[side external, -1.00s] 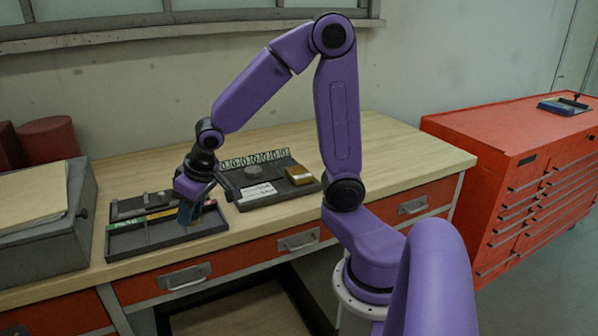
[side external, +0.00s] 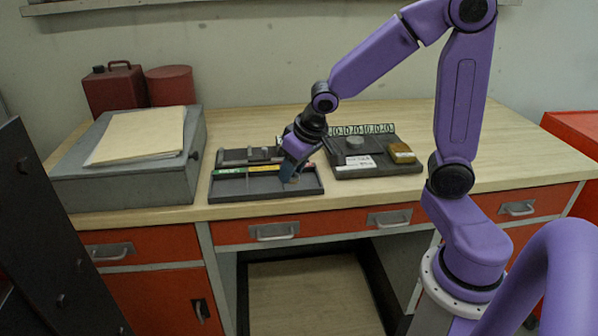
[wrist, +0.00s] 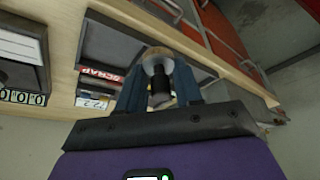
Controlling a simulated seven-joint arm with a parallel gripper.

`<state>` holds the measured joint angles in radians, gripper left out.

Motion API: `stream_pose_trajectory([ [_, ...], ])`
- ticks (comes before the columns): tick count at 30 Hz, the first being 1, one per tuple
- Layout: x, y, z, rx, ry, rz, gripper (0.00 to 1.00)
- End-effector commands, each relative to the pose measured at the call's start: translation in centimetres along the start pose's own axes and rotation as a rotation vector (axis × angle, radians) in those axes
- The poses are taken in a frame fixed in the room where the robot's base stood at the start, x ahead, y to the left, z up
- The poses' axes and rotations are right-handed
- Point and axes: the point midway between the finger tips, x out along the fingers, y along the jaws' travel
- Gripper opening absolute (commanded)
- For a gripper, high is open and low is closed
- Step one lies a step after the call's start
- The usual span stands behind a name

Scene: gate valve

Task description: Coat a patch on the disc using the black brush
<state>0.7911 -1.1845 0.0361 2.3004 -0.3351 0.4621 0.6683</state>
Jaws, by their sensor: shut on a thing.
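My gripper (wrist: 160,95) is shut on a short thing with a black stem, a pale collar and a tan end, which looks like the black brush (wrist: 158,68). In the side view my gripper (side external: 288,176) points down over the right part of the dark tray (side external: 235,190). The brush is too small there to tell whether it touches the tray. A grey round piece (side external: 357,161), perhaps the disc, lies on the dark board (side external: 375,170) right of the tray. My gripper is left of that piece and apart from it.
The board also holds a row of number tags (side external: 362,129), white labels and a yellow-brown block (side external: 402,153). The tray has green and yellow labelled strips (side external: 232,171). A grey box (side external: 120,185) with papers stands at left. The bench right of the board is clear.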

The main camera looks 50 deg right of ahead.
Motion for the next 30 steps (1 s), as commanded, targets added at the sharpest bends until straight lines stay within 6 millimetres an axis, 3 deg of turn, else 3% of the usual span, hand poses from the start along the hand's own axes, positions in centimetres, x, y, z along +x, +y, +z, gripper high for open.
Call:
stream_pose_trajectory([
  [6, 0.0, 0.4, -0.1, 0.013, 0.000, 0.005, 0.10],
  [11, 0.0, 3.1, -0.8, 0.112, -0.002, 0.046, 0.10],
  [20, -0.9, 13.4, -1.4, 0.489, -0.006, 0.199, 0.10],
  [30, -3.6, 24.9, 1.9, 0.935, -0.007, 0.383, 0.10],
])
